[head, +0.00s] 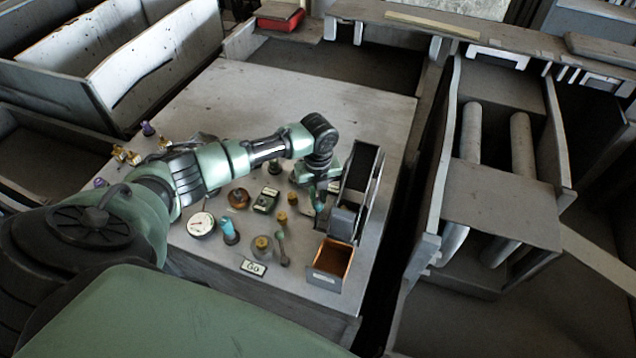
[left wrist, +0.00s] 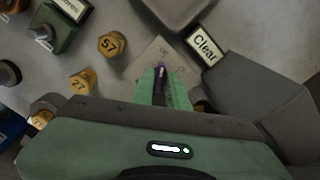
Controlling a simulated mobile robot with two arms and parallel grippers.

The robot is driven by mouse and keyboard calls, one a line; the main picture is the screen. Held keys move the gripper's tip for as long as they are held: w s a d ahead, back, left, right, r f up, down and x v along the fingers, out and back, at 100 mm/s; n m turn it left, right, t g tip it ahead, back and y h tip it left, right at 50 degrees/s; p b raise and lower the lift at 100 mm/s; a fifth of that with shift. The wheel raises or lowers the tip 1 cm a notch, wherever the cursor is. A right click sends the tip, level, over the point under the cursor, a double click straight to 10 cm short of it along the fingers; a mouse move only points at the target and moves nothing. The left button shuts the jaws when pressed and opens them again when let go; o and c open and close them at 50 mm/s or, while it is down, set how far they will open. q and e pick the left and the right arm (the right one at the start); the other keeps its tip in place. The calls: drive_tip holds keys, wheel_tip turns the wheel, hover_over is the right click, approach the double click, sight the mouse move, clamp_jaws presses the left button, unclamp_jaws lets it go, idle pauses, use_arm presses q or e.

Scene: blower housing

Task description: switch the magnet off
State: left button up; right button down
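My left arm reaches across the workbench (head: 290,90) in the head view. Its gripper (head: 318,202) points down just left of the dark blower housing (head: 345,220). In the left wrist view the green fingers (left wrist: 162,88) stand close together with a narrow dark purple strip between them. I cannot tell whether that strip is held or lies beyond the fingers. The fingertips are over a pale marked patch (left wrist: 150,55) on the bench. No part is clearly recognisable as the magnet or its switch. My right gripper is not in view.
Small parts crowd the bench left of the gripper: a round dial (head: 201,224), a dark green box (head: 265,200), a blue-topped part (head: 229,230) and numbered brass pieces (left wrist: 112,44). An open brown-lined box (head: 331,262) is in front. The bench's rear is clear.

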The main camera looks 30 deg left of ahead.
sight(318, 199)
use_arm(q)
drive_tip(key=shift+o, duration=0.7)
drive_tip(key=shift+r, duration=3)
drive_tip(key=shift+s+f, duration=0.1)
drive_tip(key=shift+s, duration=0.05)
